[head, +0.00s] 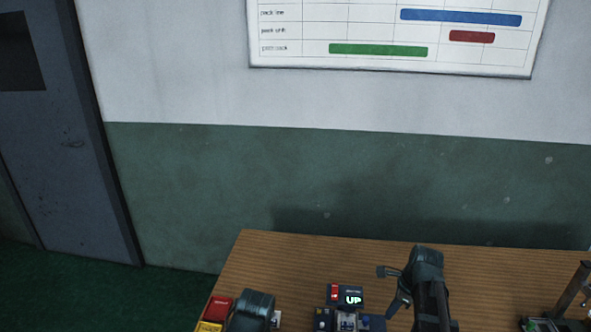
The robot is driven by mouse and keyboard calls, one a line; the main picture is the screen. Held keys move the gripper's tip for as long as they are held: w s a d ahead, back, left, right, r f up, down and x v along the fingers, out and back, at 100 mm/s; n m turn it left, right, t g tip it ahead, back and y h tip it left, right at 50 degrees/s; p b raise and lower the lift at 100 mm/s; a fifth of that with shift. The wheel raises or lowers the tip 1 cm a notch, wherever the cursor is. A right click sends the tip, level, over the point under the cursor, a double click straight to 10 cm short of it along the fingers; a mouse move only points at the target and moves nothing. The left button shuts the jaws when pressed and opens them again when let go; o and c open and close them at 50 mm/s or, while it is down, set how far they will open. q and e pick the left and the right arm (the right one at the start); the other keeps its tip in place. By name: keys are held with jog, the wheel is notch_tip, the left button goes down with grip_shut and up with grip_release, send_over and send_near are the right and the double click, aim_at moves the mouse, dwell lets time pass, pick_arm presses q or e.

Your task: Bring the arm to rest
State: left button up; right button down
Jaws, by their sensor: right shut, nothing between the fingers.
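My right arm rises from the bottom edge of the head view, right of centre, over the wooden table (490,275). My right gripper (395,303) is at the left side of that arm, shut and empty, over the table. A dark rounded part of my left arm shows at the bottom edge, left of centre. The fingers of my left gripper are not visible.
A small device with a lit "UP" display (353,300) and a red part (335,292) stands left of my right gripper. Red (218,307) and yellow (209,327) items are at the table's left edge. A dark stand (572,292) is at right. The table's back is clear.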

jog(key=s+a+n+h, duration=0.1)
jog(key=s+a+n, duration=0.5)
jog(key=a+n, duration=0.7)
jog(key=s+a+n+g+h, duration=0.1)
jog(key=s+a+n, duration=0.5)
jog(key=a+n, duration=0.7)
jog(key=shift+s+a+f+n+g+h, duration=0.2)
jog(key=shift+n+g+h, duration=0.1)
jog(key=shift+n+h, duration=0.4)
